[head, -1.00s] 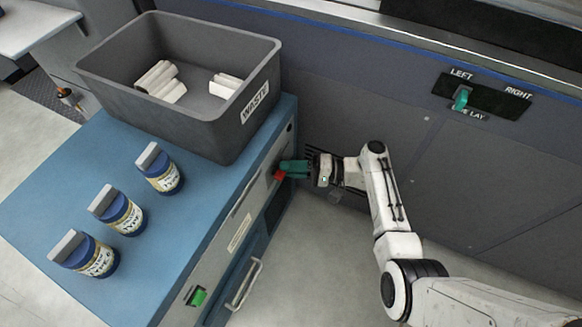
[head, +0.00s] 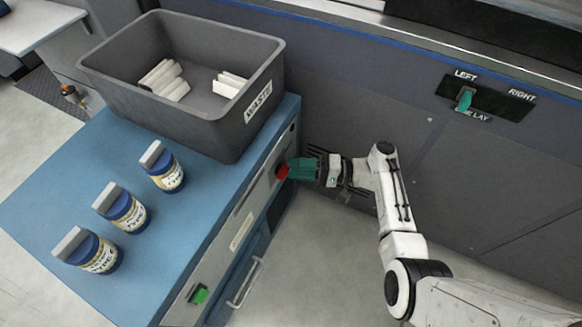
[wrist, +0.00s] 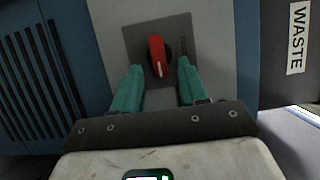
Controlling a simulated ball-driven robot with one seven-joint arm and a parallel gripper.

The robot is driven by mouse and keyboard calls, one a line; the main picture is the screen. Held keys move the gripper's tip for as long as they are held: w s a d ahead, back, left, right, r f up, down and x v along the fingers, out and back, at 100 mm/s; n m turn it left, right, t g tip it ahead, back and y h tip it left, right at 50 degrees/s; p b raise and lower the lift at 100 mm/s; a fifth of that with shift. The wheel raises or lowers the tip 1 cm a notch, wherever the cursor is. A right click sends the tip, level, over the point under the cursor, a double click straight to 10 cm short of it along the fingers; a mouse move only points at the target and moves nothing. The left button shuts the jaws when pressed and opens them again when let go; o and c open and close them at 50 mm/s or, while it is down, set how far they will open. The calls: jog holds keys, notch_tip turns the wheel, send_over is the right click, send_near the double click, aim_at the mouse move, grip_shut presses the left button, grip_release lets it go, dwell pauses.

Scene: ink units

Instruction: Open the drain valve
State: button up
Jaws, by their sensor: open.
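The drain valve is a red knob (wrist: 157,56) with a white line on a grey plate (wrist: 183,28) on the front of the blue cabinet. In the wrist view it stands roughly upright between and just beyond my green fingertips. My gripper (wrist: 158,85) is open, with one finger on each side below the knob, and I see no contact. In the head view the red knob (head: 282,172) shows at the cabinet front, right at the tips of my gripper (head: 292,169), which partly hides it.
A grey WASTE bin (head: 222,118) with white pieces stands on the blue cabinet (head: 120,165), beside several blue bottles (head: 163,168). A green switch (head: 199,295) and a drawer handle (head: 244,284) are lower on the front. A LEFT/RIGHT lever (head: 464,100) is on the back wall.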

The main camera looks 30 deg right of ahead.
jog(key=v, duration=0.8)
jog(key=shift+s+d, duration=0.15)
jog(key=shift+s, duration=0.05)
